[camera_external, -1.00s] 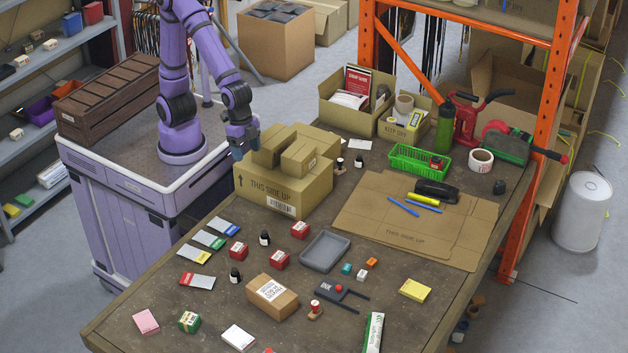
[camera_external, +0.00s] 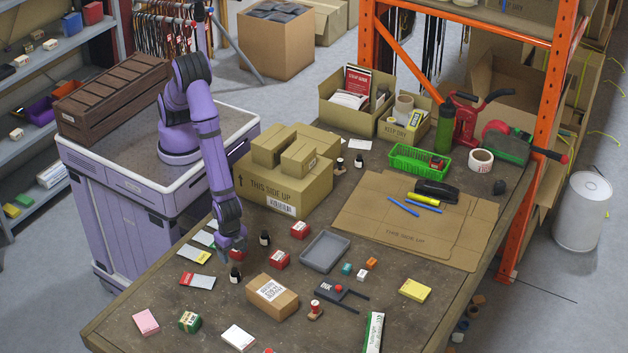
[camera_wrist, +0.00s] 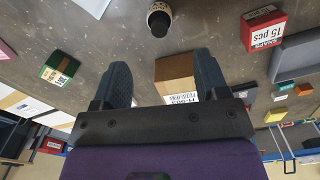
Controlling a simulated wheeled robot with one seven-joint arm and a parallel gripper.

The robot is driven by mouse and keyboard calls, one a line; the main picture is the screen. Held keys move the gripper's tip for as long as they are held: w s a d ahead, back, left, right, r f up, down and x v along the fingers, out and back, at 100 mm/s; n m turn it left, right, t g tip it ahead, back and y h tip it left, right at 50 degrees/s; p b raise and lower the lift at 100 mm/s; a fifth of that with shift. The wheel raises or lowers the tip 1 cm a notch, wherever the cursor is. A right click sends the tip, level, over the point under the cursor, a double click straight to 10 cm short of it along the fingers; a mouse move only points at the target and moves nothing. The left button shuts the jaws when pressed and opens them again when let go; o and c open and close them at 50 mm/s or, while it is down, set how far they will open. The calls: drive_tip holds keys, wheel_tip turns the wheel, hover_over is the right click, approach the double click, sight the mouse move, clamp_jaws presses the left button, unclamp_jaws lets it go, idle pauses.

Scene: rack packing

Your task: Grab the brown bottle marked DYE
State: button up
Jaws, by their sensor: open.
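A small dark bottle with a pale label and black cap (camera_external: 235,276) stands on the table near the front left. It also shows in the wrist view at the top (camera_wrist: 159,20), ahead of my fingers; I cannot read its marking. Another small dark bottle (camera_external: 265,239) stands a little behind it to the right. Two more small bottles stand further back, a brown-looking one (camera_external: 340,167) and a dark one (camera_external: 358,162). My gripper (camera_external: 231,244) is open and empty, just above and behind the front bottle; in the wrist view its fingers (camera_wrist: 162,72) are apart.
A brown carton (camera_external: 272,297) lies right of the front bottle. Red boxes (camera_external: 279,260), a grey tray (camera_external: 325,251) and coloured card packs (camera_external: 197,281) lie around. A green box (camera_external: 189,322) sits at the front left. Stacked cartons (camera_external: 283,190) rise behind.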

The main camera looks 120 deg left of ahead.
sight(234, 269)
wheel_tip(234, 269, down, 11)
drive_tip(key=shift+s+r, duration=0.1)
drive_tip(key=shift+s, duration=0.05)
drive_tip(key=c, duration=1.1)
drive_tip(key=shift+r, duration=0.2)
